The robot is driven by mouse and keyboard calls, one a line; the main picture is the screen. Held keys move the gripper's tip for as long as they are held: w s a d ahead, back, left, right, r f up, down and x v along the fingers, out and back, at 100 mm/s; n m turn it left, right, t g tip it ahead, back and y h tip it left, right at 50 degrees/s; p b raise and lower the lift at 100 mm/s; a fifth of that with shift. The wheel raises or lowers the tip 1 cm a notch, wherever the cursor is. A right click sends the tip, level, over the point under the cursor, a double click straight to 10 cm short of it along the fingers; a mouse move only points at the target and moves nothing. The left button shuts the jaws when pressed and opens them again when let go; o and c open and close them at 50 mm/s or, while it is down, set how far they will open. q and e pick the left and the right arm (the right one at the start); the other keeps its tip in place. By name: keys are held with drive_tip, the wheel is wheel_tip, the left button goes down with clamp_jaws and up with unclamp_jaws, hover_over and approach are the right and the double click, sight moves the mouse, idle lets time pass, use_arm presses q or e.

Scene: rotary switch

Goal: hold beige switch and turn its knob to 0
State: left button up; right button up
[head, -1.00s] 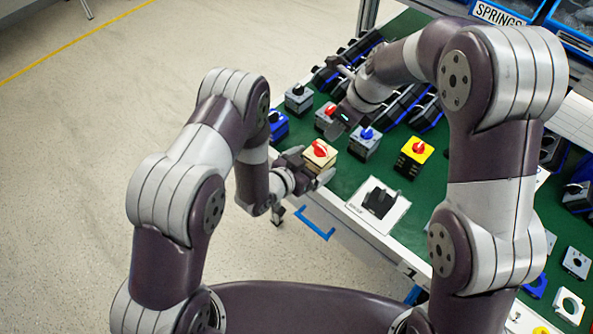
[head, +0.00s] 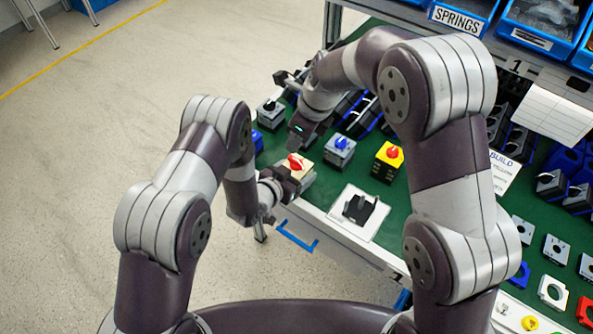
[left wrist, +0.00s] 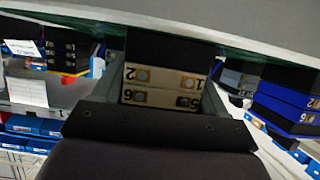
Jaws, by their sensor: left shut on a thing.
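The beige switch (head: 302,173) with a red knob (head: 295,161) is at the near left edge of the green table. My left gripper (head: 293,178) is shut on it from the front, fingers on either side. In the left wrist view, the beige side of the switch (left wrist: 160,88) with dark terminal numbers sits between the fingers of my left gripper (left wrist: 162,90). The knob is not seen in that view. My right gripper (head: 300,143) points down just behind and above the red knob, apart from it. Its fingertips are too small to read.
A grey switch with a blue knob (head: 340,151) and a yellow one with a red knob (head: 388,163) stand to the right. A white card with a black part (head: 359,208) lies near the front edge. Another grey switch (head: 269,112) stands behind at left.

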sight(298, 160)
drive_tip(key=shift+m+h, duration=0.5)
drive_tip(key=shift+m, duration=0.4)
drive_tip(key=x, duration=0.3)
drive_tip(key=d+x, duration=0.1)
drive_tip(key=x, duration=0.4)
drive_tip(key=shift+d+f, duration=0.3)
drive_tip(key=shift+f, duration=0.15)
clamp_jaws()
